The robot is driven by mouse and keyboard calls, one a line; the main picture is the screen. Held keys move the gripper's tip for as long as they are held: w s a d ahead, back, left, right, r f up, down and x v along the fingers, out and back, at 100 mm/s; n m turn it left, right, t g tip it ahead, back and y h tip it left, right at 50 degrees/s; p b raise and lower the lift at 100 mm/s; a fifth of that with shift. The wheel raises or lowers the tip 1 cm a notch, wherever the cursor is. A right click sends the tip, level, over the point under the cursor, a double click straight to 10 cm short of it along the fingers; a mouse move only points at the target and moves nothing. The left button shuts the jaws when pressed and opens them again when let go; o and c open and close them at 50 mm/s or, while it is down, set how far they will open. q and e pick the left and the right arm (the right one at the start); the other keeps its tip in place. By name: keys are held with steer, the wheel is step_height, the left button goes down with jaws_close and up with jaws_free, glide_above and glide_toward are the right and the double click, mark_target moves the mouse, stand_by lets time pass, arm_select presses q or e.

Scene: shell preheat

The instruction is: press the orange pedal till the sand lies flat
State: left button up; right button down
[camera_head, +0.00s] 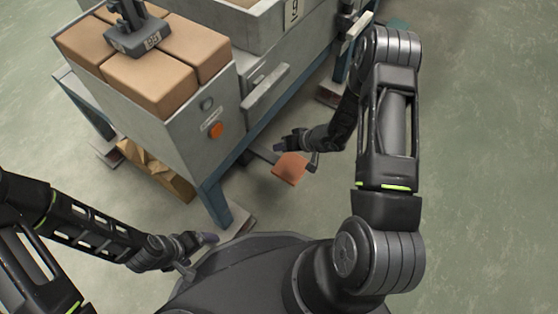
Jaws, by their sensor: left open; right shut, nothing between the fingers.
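The orange pedal (289,169) is a flat plate low down beside the grey machine (180,125), near the floor. My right gripper (281,146) is shut and empty, just above the pedal's far edge in the picture. I cannot tell whether it touches the pedal. My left gripper (201,250) is open and empty, low in front of the machine and well apart from the pedal. The grey bin (270,24) at the top is cut off by the picture edge, so the state of any sand in it cannot be told.
Several brown blocks (150,82) lie on the machine, with a dark tool (137,35) on them. A round orange button (216,131) is on its side. A blue leg (216,203) stands near my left gripper. Green floor (480,170) is clear at right.

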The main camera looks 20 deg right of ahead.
mark_target(281, 160)
steer(key=shift+s+f+b, duration=0.1)
steer(key=shift+f+b, duration=1.45)
steer(key=shift+f, duration=0.3)
stand_by(0.6)
steer(key=shift+f+b, duration=0.4)
steer(key=shift+b, duration=0.4)
